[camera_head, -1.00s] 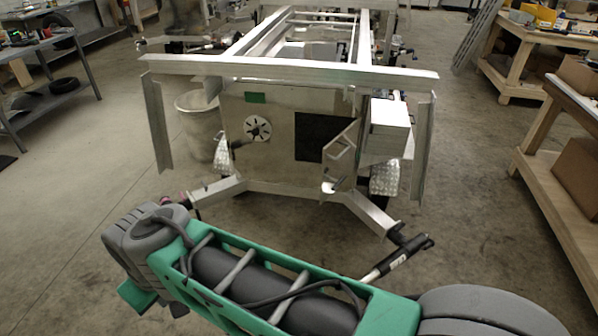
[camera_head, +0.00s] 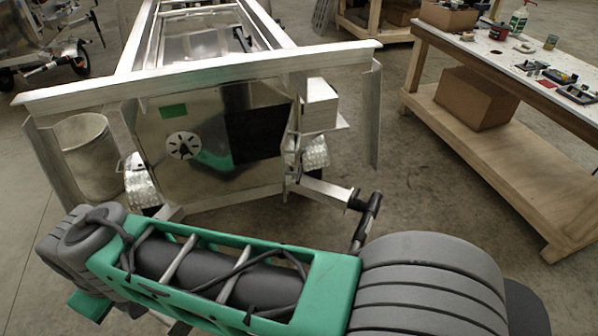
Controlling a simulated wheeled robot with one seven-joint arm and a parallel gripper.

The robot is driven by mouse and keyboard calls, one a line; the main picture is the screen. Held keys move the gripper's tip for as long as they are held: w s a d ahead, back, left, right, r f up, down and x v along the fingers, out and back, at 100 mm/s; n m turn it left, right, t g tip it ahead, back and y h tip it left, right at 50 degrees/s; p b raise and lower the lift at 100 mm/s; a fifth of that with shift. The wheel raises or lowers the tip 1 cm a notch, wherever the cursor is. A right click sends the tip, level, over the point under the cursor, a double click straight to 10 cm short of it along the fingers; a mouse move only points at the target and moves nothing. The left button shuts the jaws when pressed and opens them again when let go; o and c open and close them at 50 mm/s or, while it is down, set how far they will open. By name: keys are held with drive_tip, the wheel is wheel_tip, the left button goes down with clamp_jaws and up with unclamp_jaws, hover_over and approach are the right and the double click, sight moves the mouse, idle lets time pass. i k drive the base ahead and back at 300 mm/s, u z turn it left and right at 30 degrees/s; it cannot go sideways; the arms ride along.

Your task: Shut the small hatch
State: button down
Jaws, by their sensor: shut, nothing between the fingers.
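The trailer's metal front panel (camera_head: 185,165) faces me. Its dark square opening (camera_head: 257,132) lies right of a round slotted vent (camera_head: 185,145). The small hatch (camera_head: 293,138) stands open at the right side of the opening. It is seen nearly edge-on as a thin upright strip, so its face and handle are hard to make out. My green and grey arm (camera_head: 220,265) crosses the bottom of the view, in front of the trailer. My gripper is not in view.
A metal box (camera_head: 319,105) sticks out right of the hatch. A frame leg with a black-handled jack (camera_head: 366,215) reaches toward me at lower right. A workbench (camera_head: 490,160) stands at the right. Bare floor (camera_head: 420,185) lies between it and the trailer.

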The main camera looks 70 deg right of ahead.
sight(290, 145)
drive_tip(key=z, duration=0.9)
drive_tip(key=i, duration=0.8)
drive_tip(key=z, duration=0.85)
